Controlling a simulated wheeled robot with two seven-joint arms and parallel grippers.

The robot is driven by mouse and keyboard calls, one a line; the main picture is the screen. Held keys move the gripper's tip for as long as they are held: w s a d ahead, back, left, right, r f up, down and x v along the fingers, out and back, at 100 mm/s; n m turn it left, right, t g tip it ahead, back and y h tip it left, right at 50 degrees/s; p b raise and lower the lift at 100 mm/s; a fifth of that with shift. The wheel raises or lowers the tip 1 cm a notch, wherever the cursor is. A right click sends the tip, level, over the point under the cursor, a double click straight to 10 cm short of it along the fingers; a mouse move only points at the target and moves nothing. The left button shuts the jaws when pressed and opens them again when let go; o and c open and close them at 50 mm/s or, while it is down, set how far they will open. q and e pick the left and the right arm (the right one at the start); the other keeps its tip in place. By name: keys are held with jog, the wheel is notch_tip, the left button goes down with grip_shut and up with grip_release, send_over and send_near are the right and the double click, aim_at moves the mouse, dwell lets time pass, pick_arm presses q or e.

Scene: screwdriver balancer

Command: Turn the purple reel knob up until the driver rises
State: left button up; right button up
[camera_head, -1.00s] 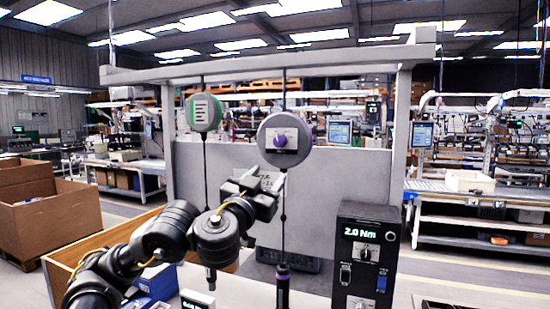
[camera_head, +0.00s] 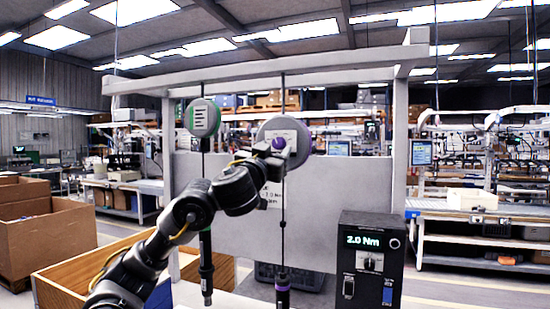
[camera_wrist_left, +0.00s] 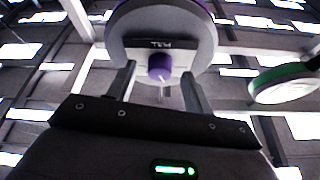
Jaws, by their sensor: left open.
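The purple reel knob (camera_head: 279,143) sits on the face of the round grey reel (camera_head: 304,133), hung from the frame's top beam. In the left wrist view the knob (camera_wrist_left: 160,67) shows between and beyond my open fingers. My left gripper (camera_wrist_left: 159,88) is open and empty, in front of the reel and pointing at the knob. In the head view the gripper (camera_head: 277,153) partly covers the reel face. Any contact with the knob cannot be told. The purple-banded driver (camera_head: 283,294) hangs upright on a cable below the reel, its lower end out of view. My right gripper is not in view.
A green-rimmed reel (camera_head: 202,117) hangs to the left, with a dark driver (camera_head: 206,268) below it. A black controller box (camera_head: 368,262) reads 2.0 Nm at right. A grey panel (camera_head: 345,205) stands behind. A wooden bin (camera_head: 75,262) is at lower left.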

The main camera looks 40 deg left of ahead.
pick_arm(q)
jog(key=shift+w+a+r, duration=0.2)
jog(key=shift+w+r, duration=0.1)
jog(key=shift+w, duration=0.25)
jog(key=c, duration=1)
jog(key=shift+o, duration=0.2)
jog(key=shift+r+m, duration=0.1)
jog(key=shift+m, duration=0.2)
jog(key=m+h+p, duration=0.1)
jog(key=m, duration=0.1)
jog(key=m+h+p, duration=0.1)
jog(key=m, duration=0.1)
jog(key=m+h+p, duration=0.2)
jog(key=m, duration=0.1)
jog(key=shift+s+a+r, duration=0.15)
jog(key=shift+a+r, duration=0.05)
jog(key=shift+a, duration=0.05)
jog(key=shift+a+m+h+p, duration=0.1)
jog(key=shift+m+h+p, duration=0.85)
jog(key=shift+m, duration=1.15)
jog(key=shift+g, duration=0.3)
